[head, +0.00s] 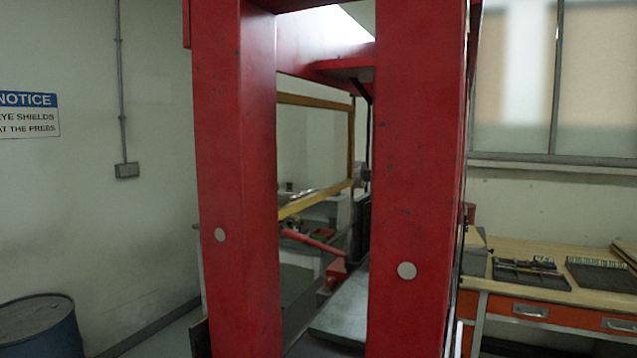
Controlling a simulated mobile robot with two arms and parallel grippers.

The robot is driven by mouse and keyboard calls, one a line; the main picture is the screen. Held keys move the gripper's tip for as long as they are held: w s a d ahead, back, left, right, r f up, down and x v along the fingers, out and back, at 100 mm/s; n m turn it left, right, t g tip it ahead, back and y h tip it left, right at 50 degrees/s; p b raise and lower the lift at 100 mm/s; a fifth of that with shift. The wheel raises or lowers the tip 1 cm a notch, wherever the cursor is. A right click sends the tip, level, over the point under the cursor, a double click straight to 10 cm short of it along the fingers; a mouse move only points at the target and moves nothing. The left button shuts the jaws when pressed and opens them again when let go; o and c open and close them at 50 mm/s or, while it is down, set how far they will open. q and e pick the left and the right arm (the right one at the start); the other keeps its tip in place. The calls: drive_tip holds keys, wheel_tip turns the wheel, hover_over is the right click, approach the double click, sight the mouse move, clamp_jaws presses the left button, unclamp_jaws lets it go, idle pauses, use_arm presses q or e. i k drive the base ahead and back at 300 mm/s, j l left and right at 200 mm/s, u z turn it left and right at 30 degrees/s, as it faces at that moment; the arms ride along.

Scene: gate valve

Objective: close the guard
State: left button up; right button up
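The guard is a clear panel in a yellow frame (315,101). It shows through the gap between the two red uprights of the press (235,180). Its left side is hidden behind the left upright. Its bottom bar slopes up to the right, and its right edge is a yellow post near the right upright. I cannot tell from this view how far open the guard stands. Neither of my grippers is in view.
The press uprights fill the middle of the view close ahead. A blue drum (42,328) stands at lower left by the wall. A wooden workbench (590,297) with orange drawers and dark tool trays stands at right. A red bar (314,241) slants behind the uprights.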

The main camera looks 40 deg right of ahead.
sight(297, 203)
drive_tip(key=i+j+z, duration=0.2)
drive_tip(key=z, duration=0.25)
drive_tip(key=i+j+z, duration=0.25)
drive_tip(key=z, duration=0.2)
drive_tip(key=i+j+z, duration=0.15)
drive_tip(key=j+z, duration=0.3)
drive_tip(key=i+j+z, duration=0.1)
drive_tip(key=j+z, duration=0.2)
drive_tip(key=z, duration=0.15)
drive_tip(key=j+z, duration=0.45)
